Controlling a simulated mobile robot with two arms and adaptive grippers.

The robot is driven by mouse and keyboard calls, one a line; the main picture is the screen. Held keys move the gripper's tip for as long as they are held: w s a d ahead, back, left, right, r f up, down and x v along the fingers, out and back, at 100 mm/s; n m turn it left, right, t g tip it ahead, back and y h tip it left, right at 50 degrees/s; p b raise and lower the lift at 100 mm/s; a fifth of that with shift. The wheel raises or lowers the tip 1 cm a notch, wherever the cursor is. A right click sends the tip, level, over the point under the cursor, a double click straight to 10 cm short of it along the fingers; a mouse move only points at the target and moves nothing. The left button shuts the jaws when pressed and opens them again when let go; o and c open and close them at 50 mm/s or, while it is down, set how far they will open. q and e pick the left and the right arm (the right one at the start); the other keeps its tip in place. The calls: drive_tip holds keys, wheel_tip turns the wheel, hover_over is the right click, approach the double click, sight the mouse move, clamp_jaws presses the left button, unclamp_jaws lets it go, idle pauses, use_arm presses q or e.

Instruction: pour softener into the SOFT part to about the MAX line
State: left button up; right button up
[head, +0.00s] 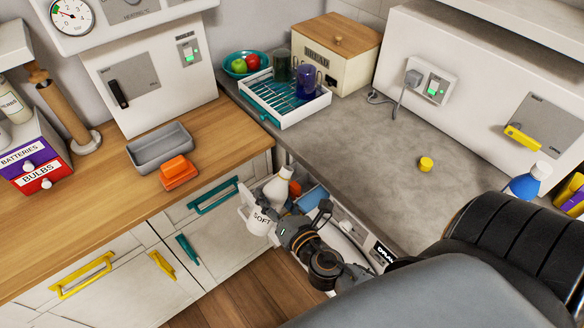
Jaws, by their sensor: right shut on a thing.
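My right gripper (290,227) is at the lower middle, just off the counter's front edge. It is shut on a white item marked SOFT (261,217), whose body is partly hidden by the fingers. A white bottle neck (286,173) sticks up just behind the lettering; I cannot tell whether neck and lettering belong to one bottle. Orange and blue parts (311,198) show behind the gripper, by an opened front below the counter. The SOFT compartment's inside and MAX line cannot be made out. A yellow cap (426,164) lies on the grey counter. My left gripper is not in view.
A blue bottle with a white cap (529,182) stands at the right. A dish rack (290,118) with cups and a bread box (330,80) stand at the back. A grey tray (160,147) and orange block (178,171) lie on the wooden top. The grey counter's middle is mostly clear.

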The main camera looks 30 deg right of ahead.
drive_tip(key=shift+a+f+m+y+b, duration=0.1)
drive_tip(key=shift+f+m+y+b, duration=0.2)
drive_tip(key=shift+f+m+b, duration=0.55)
drive_tip(key=shift+a+f+m, duration=0.2)
drive_tip(key=shift+f+m, duration=0.25)
drive_tip(key=shift+f, duration=0.15)
drive_tip(key=shift+a+f+m+g+y+b, duration=0.15)
drive_tip(key=shift+f+m+g+y+b, duration=0.15)
drive_tip(key=shift+f+b, duration=0.1)
drive_tip(key=shift+s+a+f+m+y, duration=0.1)
drive_tip(key=shift+a+m+y, duration=0.15)
drive_tip(key=shift+m, duration=0.4)
drive_tip(key=shift+s+a+f+m+y, duration=0.1)
drive_tip(key=shift+m+y, duration=0.15)
drive_tip(key=shift+m, duration=0.4)
idle(3.6)
drive_tip(key=shift+a+m, duration=0.15)
drive_tip(key=shift+m, duration=0.25)
idle(0.8)
